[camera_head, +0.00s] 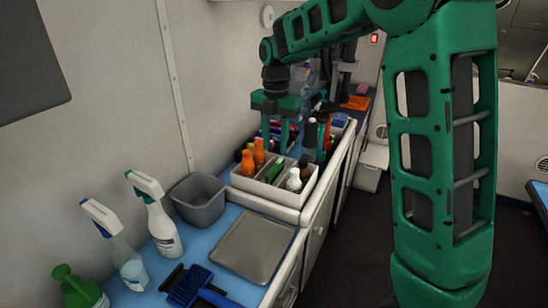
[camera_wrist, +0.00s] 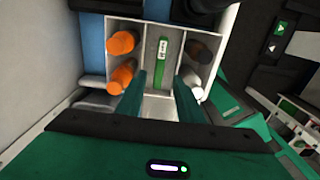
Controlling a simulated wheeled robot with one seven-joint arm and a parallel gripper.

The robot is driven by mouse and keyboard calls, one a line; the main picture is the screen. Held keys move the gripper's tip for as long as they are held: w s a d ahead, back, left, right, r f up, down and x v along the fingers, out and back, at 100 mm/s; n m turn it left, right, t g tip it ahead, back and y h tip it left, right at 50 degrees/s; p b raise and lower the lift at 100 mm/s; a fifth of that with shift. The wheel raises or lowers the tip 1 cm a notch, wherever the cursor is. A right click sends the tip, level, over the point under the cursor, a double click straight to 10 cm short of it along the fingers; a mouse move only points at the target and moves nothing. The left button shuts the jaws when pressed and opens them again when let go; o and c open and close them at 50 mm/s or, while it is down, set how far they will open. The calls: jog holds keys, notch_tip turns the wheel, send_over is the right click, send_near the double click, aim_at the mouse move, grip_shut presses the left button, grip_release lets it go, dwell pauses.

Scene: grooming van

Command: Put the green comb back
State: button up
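A narrow green item (camera_head: 274,171), which looks like the green comb, lies in the middle compartment of the white divided caddy (camera_head: 252,187). The wrist view shows it (camera_wrist: 163,50) upright in the picture between the caddy's dividers, with a pale mark on it. My gripper (camera_head: 276,144) is above the caddy, pointing down. In the wrist view its two green fingers (camera_wrist: 168,82) are spread, with nothing held between them. The comb shows beyond the fingertips; its exact distance from them cannot be told.
Orange bottles (camera_wrist: 122,59) stand in the caddy's left compartment; a white bottle (camera_wrist: 192,83) and a dark one (camera_wrist: 199,50) stand in the right. A grey bin (camera_head: 198,205), metal tray (camera_head: 254,246), spray bottles (camera_head: 158,215) and blue brush (camera_head: 188,285) are nearer on the counter.

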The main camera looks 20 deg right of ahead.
jog(key=shift+r, duration=1)
jog(key=s+d+m, duration=1.4)
jog(key=s+m, duration=0.3)
jog(key=s, duration=0.1)
jog(key=s+d+f+m, duration=0.1)
jog(key=s+f+m, duration=0.1)
jog(key=s+m, duration=0.6)
jog(key=s+d+f+m, duration=0.2)
jog(key=s+m, duration=0.6)
jog(key=s, duration=0.3)
jog(key=shift+s+d+f, duration=0.15)
jog(key=shift+s+f, duration=0.05)
jog(key=shift+f, duration=0.05)
